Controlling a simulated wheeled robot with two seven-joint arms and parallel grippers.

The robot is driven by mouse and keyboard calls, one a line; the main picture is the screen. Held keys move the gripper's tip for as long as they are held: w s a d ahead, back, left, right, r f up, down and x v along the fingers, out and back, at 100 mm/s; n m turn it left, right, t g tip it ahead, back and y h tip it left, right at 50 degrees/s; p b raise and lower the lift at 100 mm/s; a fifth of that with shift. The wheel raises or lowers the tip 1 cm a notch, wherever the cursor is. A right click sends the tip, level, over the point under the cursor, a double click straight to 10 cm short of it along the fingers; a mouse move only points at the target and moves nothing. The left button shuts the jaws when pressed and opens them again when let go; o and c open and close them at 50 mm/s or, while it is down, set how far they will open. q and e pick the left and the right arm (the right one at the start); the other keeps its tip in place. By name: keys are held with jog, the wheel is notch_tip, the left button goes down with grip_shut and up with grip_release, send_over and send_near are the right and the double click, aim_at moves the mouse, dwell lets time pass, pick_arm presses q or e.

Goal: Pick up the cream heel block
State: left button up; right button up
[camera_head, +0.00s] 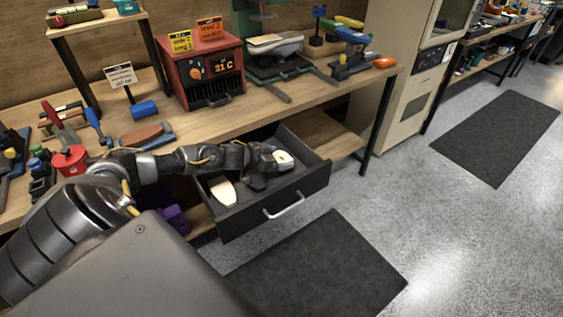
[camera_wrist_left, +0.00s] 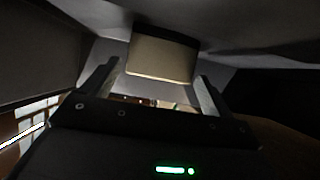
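A cream block (camera_head: 284,160) lies in the right part of the open dark drawer (camera_head: 275,218). My left gripper (camera_head: 268,161) reaches into the drawer from the left, right beside this block. In the left wrist view the cream block (camera_wrist_left: 162,58) shows ahead, between the two spread fingers of my left gripper (camera_wrist_left: 155,88). The fingers are open, with a visible gap on each side of the block. A longer cream piece (camera_head: 222,192) lies in the left part of the drawer, under my forearm. My right gripper is not in view.
The workbench (camera_head: 290,108) above the drawer carries a red heater box (camera_head: 208,72), a red pot (camera_head: 70,160), a brush (camera_head: 143,136) and other tools. Purple items (camera_head: 172,219) sit below, left of the drawer. Dark mats lie on the open floor.

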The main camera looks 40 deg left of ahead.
pick_arm(q)
jog(key=c, duration=0.9)
